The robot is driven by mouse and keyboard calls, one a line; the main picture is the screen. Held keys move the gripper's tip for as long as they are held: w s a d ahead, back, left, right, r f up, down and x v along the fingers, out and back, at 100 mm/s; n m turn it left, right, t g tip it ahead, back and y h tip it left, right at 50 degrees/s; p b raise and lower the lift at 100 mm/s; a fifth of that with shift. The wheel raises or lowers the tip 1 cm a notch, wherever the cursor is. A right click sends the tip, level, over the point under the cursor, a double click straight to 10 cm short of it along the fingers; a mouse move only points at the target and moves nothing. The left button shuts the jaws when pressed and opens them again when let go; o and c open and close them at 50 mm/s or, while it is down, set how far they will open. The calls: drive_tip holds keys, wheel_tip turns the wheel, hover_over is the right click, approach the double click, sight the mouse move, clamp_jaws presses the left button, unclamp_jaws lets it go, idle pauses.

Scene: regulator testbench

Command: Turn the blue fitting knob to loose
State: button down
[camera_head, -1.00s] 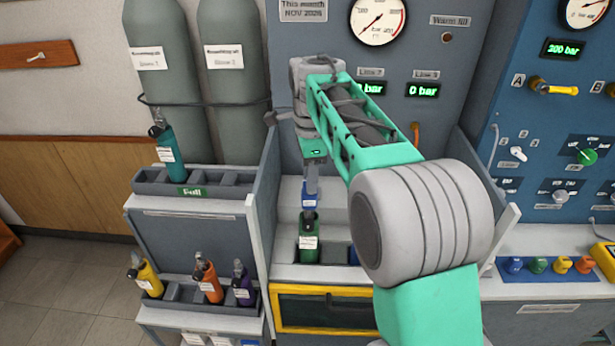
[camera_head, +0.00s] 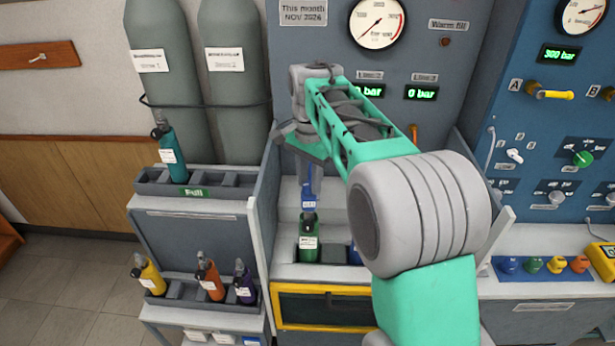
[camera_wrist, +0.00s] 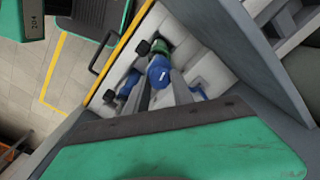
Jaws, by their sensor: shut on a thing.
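The blue fitting knob (camera_head: 309,197) sits on top of a green cylinder (camera_head: 309,243) in the filling bay. In the wrist view the blue fitting (camera_wrist: 159,71) shows between my finger ends, with the green cylinder (camera_wrist: 158,47) just beyond it. My gripper (camera_head: 311,187) reaches down from above and is shut on the blue fitting. It also shows in the wrist view (camera_wrist: 166,80). The green cylinder stands upright. The fingers hide part of the knob, and any loose or tight mark cannot be made out.
A grey side wall (camera_head: 262,200) stands left of the bay, and a yellow-framed door (camera_head: 325,308) lies below. A rack on the left holds a teal cylinder (camera_head: 167,145). A blue panel (camera_head: 480,150) stands at right.

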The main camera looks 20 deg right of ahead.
sight(309, 184)
drive_tip(key=shift+n, duration=1.5)
drive_tip(key=c, duration=1.1)
unclamp_jaws()
drive_tip(key=shift+r, duration=0.1)
wheel_tip(309, 184, up, 8)
drive_tip(key=shift+f, duration=0.15)
